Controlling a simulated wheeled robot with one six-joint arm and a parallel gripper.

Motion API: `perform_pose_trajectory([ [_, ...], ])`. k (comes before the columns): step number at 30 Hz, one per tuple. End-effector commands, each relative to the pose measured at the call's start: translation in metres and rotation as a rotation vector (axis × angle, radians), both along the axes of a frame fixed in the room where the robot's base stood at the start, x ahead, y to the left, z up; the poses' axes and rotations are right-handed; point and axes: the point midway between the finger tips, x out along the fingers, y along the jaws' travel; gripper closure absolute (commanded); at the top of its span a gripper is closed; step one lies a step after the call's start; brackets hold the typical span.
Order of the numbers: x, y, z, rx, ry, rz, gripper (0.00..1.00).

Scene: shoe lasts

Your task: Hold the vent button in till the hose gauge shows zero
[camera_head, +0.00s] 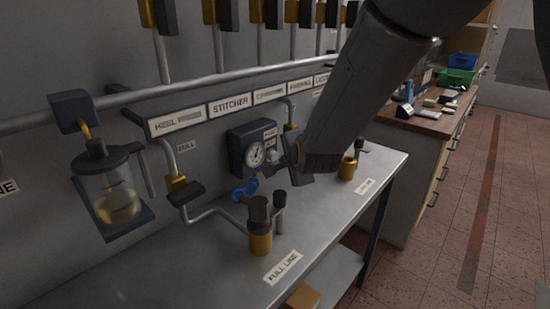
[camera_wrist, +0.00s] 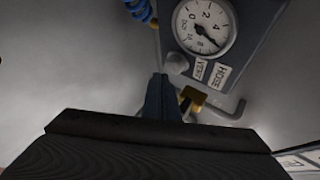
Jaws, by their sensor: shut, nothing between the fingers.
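The hose gauge (camera_head: 255,155) sits on a dark box on the wall. In the wrist view its white dial (camera_wrist: 204,27) shows close up, with the needle pointing to the lower right, away from zero as far as I can read it. The vent button appears to be the round grey knob (camera_wrist: 177,63) below the dial, beside the VENT label (camera_wrist: 199,68). My gripper (camera_wrist: 160,80) is shut and empty, its tips just below the knob in the picture. I cannot tell whether they touch it. In the head view my gripper (camera_head: 268,171) is beside the gauge box.
A blue coiled hose (camera_head: 245,188) hangs below the box. A brass valve with a dark cap (camera_head: 260,235) stands on the grey bench (camera_head: 215,272) in front. A glass bowl unit (camera_head: 110,195) is at left. A brass fitting (camera_wrist: 193,98) is close behind my fingers.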

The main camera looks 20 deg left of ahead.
Motion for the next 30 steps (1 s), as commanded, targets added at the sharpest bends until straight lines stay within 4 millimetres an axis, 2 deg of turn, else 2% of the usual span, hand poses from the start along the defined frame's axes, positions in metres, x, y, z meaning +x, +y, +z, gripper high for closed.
perform_pose_trajectory([
  [30, 0.0036, 0.0091, 0.0001, 0.000, 0.000, 0.000, 1.00],
])
